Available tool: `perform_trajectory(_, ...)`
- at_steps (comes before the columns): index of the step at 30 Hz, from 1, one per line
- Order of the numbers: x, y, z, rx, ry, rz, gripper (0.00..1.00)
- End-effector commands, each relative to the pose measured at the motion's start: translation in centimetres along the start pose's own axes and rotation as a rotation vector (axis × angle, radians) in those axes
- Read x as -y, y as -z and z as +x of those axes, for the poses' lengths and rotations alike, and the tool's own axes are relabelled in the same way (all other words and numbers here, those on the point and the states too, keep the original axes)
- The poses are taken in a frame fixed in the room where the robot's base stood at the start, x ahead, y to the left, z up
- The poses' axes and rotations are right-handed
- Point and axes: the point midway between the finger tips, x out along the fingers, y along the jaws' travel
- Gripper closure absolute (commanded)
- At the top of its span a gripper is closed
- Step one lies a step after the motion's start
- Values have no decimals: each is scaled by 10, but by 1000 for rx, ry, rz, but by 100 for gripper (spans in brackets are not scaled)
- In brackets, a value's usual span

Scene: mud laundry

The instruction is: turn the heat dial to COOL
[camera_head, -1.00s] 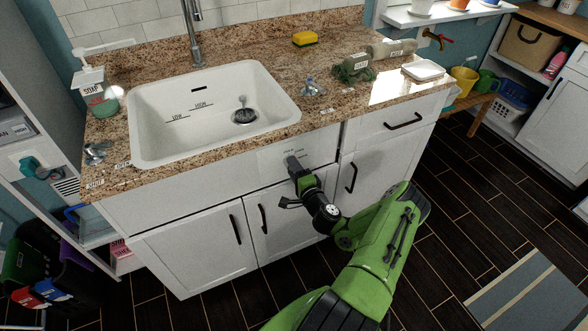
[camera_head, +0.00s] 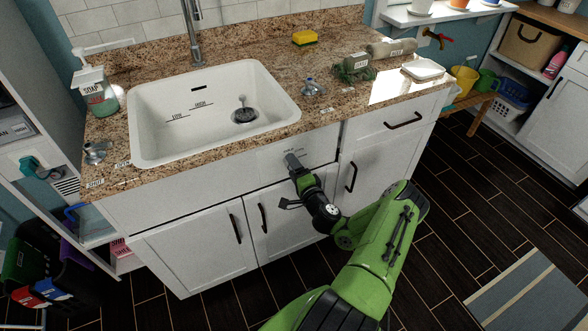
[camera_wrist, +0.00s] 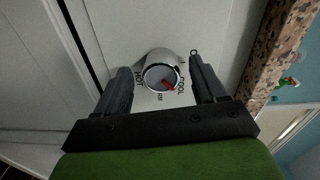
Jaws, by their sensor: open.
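The heat dial (camera_wrist: 162,73) is a round silver knob with a red pointer mark on a white panel in the wrist view. HOT is printed to its left and COOL to its right, with a small unclear label below. The red mark points down and right, between the lower label and COOL. My gripper (camera_wrist: 160,82) is open, with one dark finger on each side of the dial and visible gaps between them. In the head view, my gripper (camera_head: 292,160) is at the panel under the counter edge and hides the dial.
A granite counter (camera_head: 235,160) with a white sink (camera_head: 150,152) overhangs the panel. Cabinet doors with black handles are below, and a drawer (camera_head: 395,122) is to the right. A soap dispenser (camera_head: 98,95) stands left of the sink. The floor at right is open around a striped mat (camera_head: 535,290).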

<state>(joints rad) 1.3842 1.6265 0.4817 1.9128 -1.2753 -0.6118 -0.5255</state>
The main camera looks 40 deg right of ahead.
Motion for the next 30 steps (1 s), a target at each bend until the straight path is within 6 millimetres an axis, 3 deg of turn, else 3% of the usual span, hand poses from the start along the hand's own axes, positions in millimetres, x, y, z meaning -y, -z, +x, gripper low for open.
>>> perform_trajectory(5,0,0,-3,0,0,2,30)
perform_trajectory(8,1,0,-18,0,-2,6,30)
perform_trajectory(18,3,2,-114,-7,-2,8,30)
perform_trajectory(22,2,1,-141,-5,-1,3,30)
perform_trajectory(30,0,0,-158,-1,0,0,30)
